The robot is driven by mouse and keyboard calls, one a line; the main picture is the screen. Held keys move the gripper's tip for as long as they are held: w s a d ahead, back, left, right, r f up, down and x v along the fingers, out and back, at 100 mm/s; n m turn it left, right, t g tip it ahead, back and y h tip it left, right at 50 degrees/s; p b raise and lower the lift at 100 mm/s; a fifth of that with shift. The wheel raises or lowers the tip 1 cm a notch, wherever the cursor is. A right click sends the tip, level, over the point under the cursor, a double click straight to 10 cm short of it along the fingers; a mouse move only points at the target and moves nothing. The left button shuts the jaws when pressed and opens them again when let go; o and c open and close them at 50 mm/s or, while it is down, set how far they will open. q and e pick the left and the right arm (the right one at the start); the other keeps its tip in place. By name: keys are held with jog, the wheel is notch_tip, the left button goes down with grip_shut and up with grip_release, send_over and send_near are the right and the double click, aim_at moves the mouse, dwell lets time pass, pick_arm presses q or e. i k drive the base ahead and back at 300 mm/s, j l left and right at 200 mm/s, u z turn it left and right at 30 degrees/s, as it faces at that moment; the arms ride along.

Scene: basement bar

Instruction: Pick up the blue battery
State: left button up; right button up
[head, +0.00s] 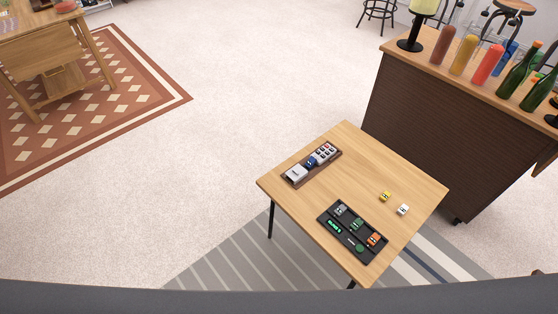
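A small blue object (311,162), which looks like the blue battery, sits in a narrow dark brown tray (319,172) on the small wooden table (352,150). A black device (331,241) with grey, green and orange blocks and a green display lies nearer the table's front edge. Neither of my grippers is in view.
A yellow cube (385,196) and a white cube (403,209) lie on the table's right part. A dark bar counter (450,125) with bottles stands close behind on the right. Light carpet (215,130) is open floor to the left. A striped rug (235,262) lies under the table.

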aim_at(312, 162)
jog(key=i+j+u, duration=0.45)
jog(key=j, duration=0.15)
jog(key=i+j+u, duration=0.3)
jog(key=j+u, duration=0.15)
jog(key=i+j+z, duration=0.2)
jog(key=i, duration=0.3)
jog(key=i+j+z, duration=0.25)
jog(key=i, duration=0.25)
jog(key=i+z, duration=0.15)
jog(key=z, duration=0.3)
jog(key=i+j+z, duration=0.1)
jog(key=z, duration=0.4)
jog(key=i+j+z, duration=0.15)
jog(key=z, duration=0.3)
jog(key=i+z, duration=0.1)
jog(key=z, duration=0.35)
jog(key=i+j+z, duration=0.1)
jog(key=z, duration=0.35)
jog(key=j+z, duration=0.1)
jog(key=z, duration=0.4)
jog(key=i+j+z, duration=0.15)
jog(key=z, duration=0.2)
jog(key=i+j+z, duration=0.15)
jog(key=z, duration=0.2)
jog(key=i+j+z, duration=0.1)
jog(key=j+z, duration=0.25)
jog(key=l, duration=0.1)
